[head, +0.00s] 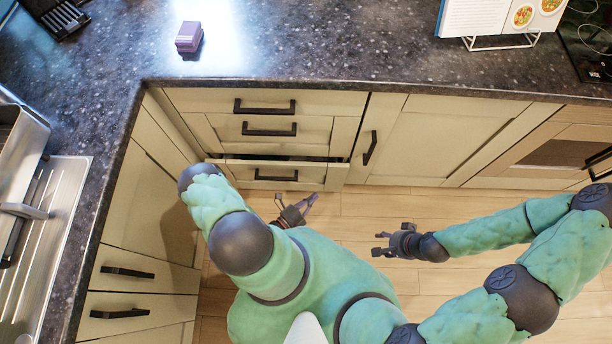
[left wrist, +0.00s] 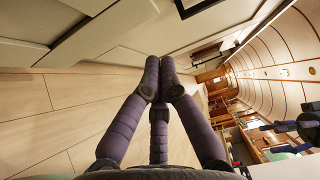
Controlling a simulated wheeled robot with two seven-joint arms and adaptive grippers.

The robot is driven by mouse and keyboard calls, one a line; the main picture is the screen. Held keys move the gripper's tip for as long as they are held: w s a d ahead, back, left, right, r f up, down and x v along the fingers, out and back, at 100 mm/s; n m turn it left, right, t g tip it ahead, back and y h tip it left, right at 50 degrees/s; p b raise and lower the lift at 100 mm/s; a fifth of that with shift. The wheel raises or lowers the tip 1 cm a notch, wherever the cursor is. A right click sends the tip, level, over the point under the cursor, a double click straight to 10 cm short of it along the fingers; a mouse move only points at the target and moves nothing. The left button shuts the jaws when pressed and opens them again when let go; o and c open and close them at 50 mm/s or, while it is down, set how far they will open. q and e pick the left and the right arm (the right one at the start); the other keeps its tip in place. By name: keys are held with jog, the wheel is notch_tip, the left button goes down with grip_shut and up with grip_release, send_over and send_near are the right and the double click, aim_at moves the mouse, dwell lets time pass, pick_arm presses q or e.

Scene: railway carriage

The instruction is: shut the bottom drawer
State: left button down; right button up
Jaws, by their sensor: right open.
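The bottom drawer (head: 310,177) has a cream front with a dark bar handle (head: 276,175). It stands partly open, with a dark gap along its top edge, below two shut drawers. My left gripper (head: 307,203) is low, just in front of the bottom drawer near its handle; I cannot tell whether it touches. In the left wrist view its purple fingers (left wrist: 160,72) meet at the tips with nothing between them, close to cream cabinet panels. My right gripper (head: 380,243) is open and empty above the floor, right of the left one.
A dark speckled worktop (head: 320,60) overhangs the cabinets and carries a small purple box (head: 188,37). Cabinets and a sink (head: 35,215) stand on the left. An oven (head: 565,152) is at the right. The wooden floor (head: 375,205) before the drawers is clear.

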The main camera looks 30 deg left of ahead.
pick_arm(q)
jog(key=shift+s, duration=0.1)
jog(key=n+g+y+b, duration=0.1)
jog(key=n+g+y, duration=0.1)
jog(key=n+y, duration=0.95)
send_near(240, 166)
jog(key=w+a+b, duration=0.1)
jog(key=w, duration=0.1)
jog(key=w+m+y+b, duration=0.1)
jog(key=w, duration=0.1)
jog(key=w+a+m+y+b, duration=0.1)
jog(key=w, duration=0.1)
jog(key=shift+w+a+f+m, duration=0.25)
jog(key=shift+a+f, duration=0.1)
jog(key=shift+f, duration=0.05)
jog(key=shift+a, duration=0.1)
